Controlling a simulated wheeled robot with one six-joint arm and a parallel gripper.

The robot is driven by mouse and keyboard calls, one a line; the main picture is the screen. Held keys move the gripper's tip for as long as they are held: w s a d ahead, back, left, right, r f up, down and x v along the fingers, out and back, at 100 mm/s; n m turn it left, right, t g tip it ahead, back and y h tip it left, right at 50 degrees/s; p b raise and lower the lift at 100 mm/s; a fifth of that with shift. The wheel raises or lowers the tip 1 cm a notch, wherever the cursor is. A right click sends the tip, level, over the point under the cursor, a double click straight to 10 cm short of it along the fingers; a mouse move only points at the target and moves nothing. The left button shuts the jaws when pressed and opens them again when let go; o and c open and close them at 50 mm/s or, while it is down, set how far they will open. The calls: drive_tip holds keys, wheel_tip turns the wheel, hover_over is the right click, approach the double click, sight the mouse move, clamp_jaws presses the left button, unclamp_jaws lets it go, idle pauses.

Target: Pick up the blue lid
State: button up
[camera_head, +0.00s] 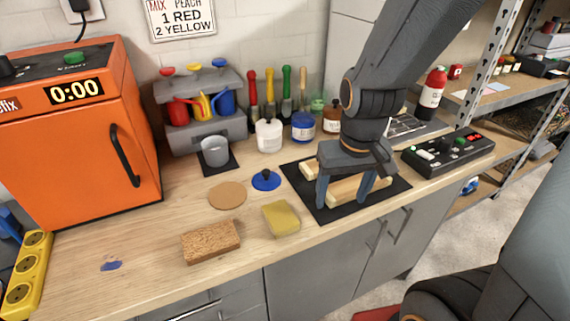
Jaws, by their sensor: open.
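The blue lid (266,180) lies on the wooden worktop, a round disc with a small dark knob on top. It is between the round tan disc and the black mat, with nothing on it. My gripper (346,192) is open and points down over the black mat (321,214), to the right of the lid. Its two blue-grey fingers are either side of pale wooden strips (358,188). I cannot tell whether they touch the wood.
A tan disc (227,195), a yellow sponge (281,218) and a brown block (211,242) lie near the lid. A grey cup (215,151), white bottle (269,135) and blue jar (303,127) stand behind. An orange oven (80,150) is left, a control box (448,152) right.

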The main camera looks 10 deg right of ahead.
sight(269, 172)
drive_tip(key=w+r, duration=0.1)
drive_tip(key=w+t, duration=0.1)
drive_tip(key=shift+w+a+r, duration=0.2)
drive_tip(key=shift+w+r, duration=0.1)
drive_tip(key=shift+r, duration=0.05)
drive_tip(key=shift+w+a+f+m, duration=0.15)
drive_tip(key=shift+a+m, duration=0.2)
drive_tip(key=shift+m, duration=0.35)
drive_tip(key=w+a+m, duration=0.1)
drive_tip(key=m, duration=0.3)
drive_tip(key=w+a+r+m+y, duration=0.1)
drive_tip(key=w+a+m, duration=0.1)
drive_tip(key=m, duration=0.2)
drive_tip(key=w+a+m+y, duration=0.1)
drive_tip(key=w+a+m, duration=0.1)
drive_tip(key=m, duration=0.2)
drive_tip(key=shift+r, duration=0.15)
drive_tip(key=w+a+r+m+y, duration=0.2)
drive_tip(key=w+a+m, duration=0.3)
drive_tip(key=m, duration=0.5)
drive_tip(key=x, duration=0.2)
drive_tip(key=s+x, duration=0.1)
drive_tip(key=x, duration=0.5)
drive_tip(key=shift+s+a+f, duration=0.2)
drive_tip(key=shift+a, duration=0.2)
drive_tip(key=shift+s, duration=0.1)
drive_tip(key=c, duration=1.3)
